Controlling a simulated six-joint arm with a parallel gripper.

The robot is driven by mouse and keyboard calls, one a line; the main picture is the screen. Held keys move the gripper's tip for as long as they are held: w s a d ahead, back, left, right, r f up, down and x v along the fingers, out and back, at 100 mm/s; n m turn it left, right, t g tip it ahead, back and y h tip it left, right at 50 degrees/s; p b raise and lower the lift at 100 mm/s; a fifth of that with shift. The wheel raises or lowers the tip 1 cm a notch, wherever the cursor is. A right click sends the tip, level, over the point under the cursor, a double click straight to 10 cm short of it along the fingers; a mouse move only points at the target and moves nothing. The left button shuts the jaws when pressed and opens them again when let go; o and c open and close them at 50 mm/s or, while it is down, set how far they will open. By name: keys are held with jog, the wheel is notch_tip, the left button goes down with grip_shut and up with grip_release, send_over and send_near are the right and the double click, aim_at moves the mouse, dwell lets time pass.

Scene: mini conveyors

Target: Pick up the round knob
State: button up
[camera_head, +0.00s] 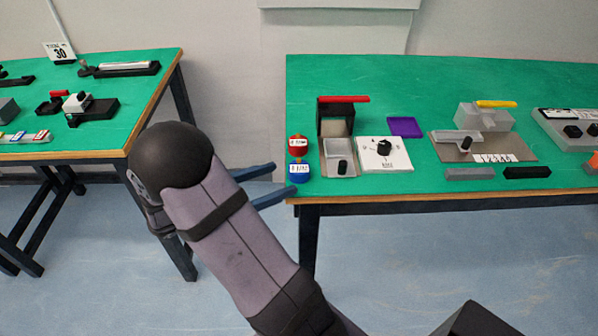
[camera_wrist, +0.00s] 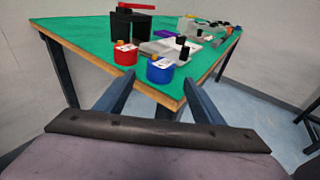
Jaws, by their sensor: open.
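A round black knob (camera_head: 384,148) sits on a white dial plate (camera_head: 372,164) on the right green table. Two round labelled pieces stand at that table's left front corner: a red one (camera_head: 298,145) behind a blue one (camera_head: 298,173). In the wrist view the red one (camera_wrist: 125,55) is left of the blue one (camera_wrist: 160,71), each with a small orange top. I cannot tell for certain which piece the task calls the round knob. My gripper (camera_head: 284,178) is open and empty, at the table's left edge, pointing toward the blue piece. Its fingers also show in the wrist view (camera_wrist: 159,86).
A black stand with a red bar (camera_head: 343,100) and a grey tray (camera_head: 338,158) stand close by the round pieces. A purple square (camera_head: 405,127) and grey fixtures (camera_head: 484,117) lie farther right. Another green table (camera_head: 140,100) is at left, with open floor between.

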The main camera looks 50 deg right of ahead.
aim_at(290, 174)
jog(key=shift+w, duration=0.1)
jog(key=shift+r+x, duration=0.1)
jog(key=shift+x, duration=1.75)
jog(key=shift+r+x, duration=0.15)
jog(key=shift+x, duration=1.65)
jog(key=shift+c, duration=0.6)
jog(key=c, duration=1)
